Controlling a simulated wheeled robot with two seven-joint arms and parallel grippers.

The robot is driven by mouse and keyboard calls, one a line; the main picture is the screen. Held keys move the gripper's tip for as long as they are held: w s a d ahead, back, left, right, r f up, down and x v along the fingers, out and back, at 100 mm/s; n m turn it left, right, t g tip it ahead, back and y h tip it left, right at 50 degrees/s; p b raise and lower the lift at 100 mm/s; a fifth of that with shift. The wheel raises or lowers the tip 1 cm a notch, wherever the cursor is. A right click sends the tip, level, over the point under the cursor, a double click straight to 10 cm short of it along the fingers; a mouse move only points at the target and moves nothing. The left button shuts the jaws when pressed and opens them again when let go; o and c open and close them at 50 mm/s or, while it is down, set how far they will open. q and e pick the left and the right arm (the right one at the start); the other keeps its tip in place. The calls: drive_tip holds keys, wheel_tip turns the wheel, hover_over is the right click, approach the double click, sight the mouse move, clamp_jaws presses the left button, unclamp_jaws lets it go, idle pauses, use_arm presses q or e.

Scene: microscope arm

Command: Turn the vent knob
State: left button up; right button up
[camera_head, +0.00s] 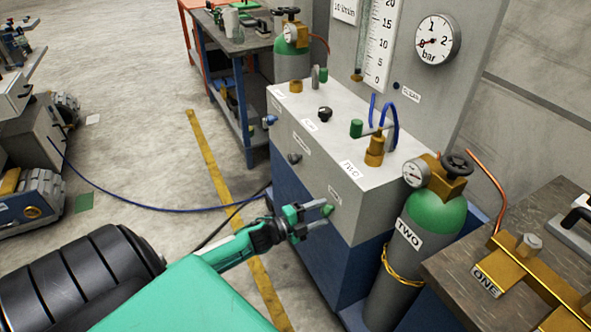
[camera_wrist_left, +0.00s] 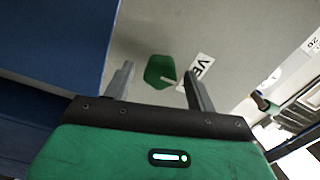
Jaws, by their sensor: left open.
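The vent knob (camera_wrist_left: 160,70) is a green knob with a pale pointer mark, on the grey face of the cabinet. A white label (camera_wrist_left: 199,71), partly hidden by a finger and reading "VE", is beside it. In the head view the knob (camera_head: 327,210) shows low on the cabinet's front face. My left gripper (camera_head: 316,213) is open, its fingers pointing at that face. In the wrist view the left gripper's fingers (camera_wrist_left: 159,77) stand on either side of the knob, with gaps visible. Whether they reach its depth is unclear. My right gripper is not in view.
The grey and blue cabinet (camera_head: 345,172) carries other knobs and brass fittings. A green-topped cylinder labelled TWO (camera_head: 436,215) stands right of it, near a workbench (camera_head: 462,258). A blue hose (camera_head: 150,208) runs over the floor at left.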

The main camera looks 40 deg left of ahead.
use_arm(q)
drive_tip(key=v, duration=1.2)
drive_tip(key=shift+s, duration=0.25)
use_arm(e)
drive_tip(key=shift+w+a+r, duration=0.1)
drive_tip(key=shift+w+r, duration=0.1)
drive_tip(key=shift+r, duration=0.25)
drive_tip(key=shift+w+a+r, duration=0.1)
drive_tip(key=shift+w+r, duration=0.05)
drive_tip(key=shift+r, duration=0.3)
